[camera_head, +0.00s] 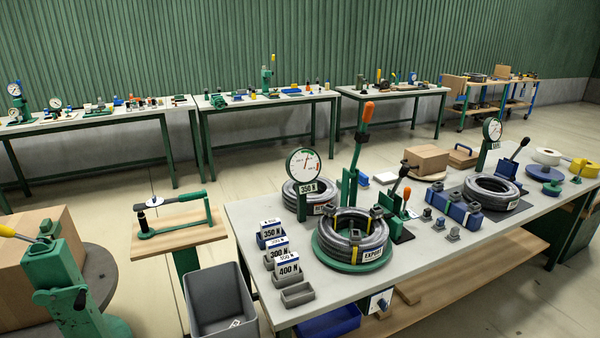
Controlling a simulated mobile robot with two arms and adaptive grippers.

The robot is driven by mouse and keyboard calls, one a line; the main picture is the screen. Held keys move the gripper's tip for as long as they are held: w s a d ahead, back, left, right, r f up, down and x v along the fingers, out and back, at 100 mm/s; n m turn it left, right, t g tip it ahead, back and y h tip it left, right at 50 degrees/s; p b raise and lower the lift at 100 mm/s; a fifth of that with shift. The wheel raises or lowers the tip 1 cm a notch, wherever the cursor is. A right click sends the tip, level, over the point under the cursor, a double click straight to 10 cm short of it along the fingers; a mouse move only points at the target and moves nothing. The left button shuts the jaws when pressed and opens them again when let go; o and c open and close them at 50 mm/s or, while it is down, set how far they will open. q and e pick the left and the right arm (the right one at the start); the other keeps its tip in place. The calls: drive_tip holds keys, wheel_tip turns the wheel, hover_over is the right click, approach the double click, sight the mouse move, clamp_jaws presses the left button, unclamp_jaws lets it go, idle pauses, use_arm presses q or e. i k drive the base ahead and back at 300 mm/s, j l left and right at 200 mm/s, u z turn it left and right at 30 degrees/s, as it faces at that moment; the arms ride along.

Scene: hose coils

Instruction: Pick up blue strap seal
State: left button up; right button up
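I cannot tell for sure which item is the blue strap seal. A row of blue blocks with grey tops (455,209) stands right of centre on the near workbench (262,205). A blue item also shows at the labelled bin (266,241) on the bench's left side. Bins marked 300 N (279,258) and 400 N (287,277) stand in front of it. Neither of my grippers is in view.
A hose coil (350,240) on a green round base stands at the bench front, with a tall orange-handled lever (362,150) behind it. A gauge (303,163) stands behind left. Another coil (490,190) lies right. A grey open bin (220,300) stands on the floor left.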

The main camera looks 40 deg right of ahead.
sight(440, 220)
drive_tip(key=z, duration=2.15)
